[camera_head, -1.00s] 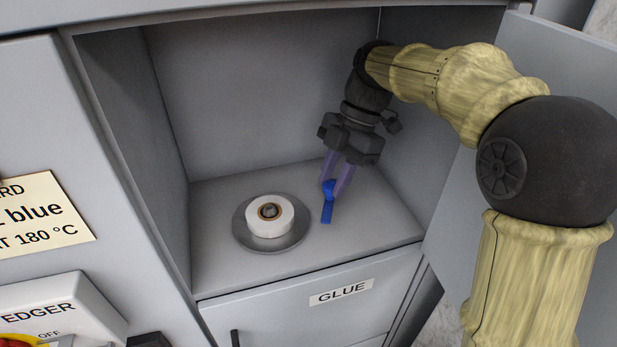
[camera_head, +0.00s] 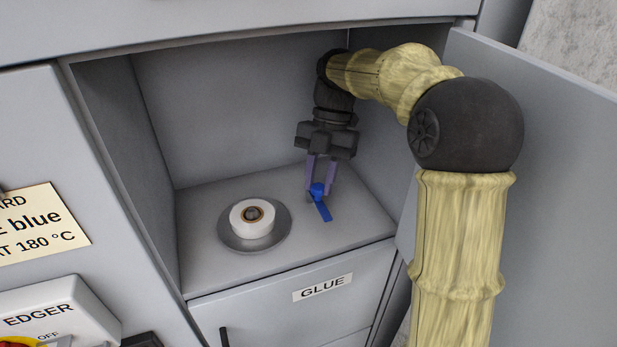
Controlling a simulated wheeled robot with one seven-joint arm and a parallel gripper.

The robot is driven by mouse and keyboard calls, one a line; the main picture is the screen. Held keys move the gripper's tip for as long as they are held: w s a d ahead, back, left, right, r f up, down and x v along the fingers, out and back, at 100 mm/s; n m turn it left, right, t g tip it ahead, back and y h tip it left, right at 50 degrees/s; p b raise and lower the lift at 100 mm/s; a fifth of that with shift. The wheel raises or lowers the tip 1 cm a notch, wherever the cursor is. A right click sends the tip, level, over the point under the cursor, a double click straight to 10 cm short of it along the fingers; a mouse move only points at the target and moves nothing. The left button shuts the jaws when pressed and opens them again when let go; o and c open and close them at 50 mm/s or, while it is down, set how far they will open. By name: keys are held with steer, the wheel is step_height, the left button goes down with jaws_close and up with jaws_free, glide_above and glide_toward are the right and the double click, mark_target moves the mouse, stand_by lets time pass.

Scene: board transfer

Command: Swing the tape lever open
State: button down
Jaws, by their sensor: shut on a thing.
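The blue tape lever (camera_head: 323,211) stands on the compartment floor to the right of the tape roll. Its flat arm points toward the front and slightly right. My gripper (camera_head: 319,188) reaches down from above, its purple fingers shut on the lever's raised blue knob. The white tape roll (camera_head: 239,221) lies on a round grey plate (camera_head: 255,243), apart from the lever. The fingers partly hide the top of the lever.
The compartment's left wall (camera_head: 125,160) and open door (camera_head: 545,170) on the right flank my arm. Below is a panel labelled GLUE (camera_head: 322,288). A panel with an EDGER label (camera_head: 40,315) is at lower left. The floor in front of the lever is clear.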

steer(key=shift+d, duration=0.1)
stand_by(0.3)
steer(key=c, duration=1.1)
jaws_free()
steer(key=shift+c, duration=0.2)
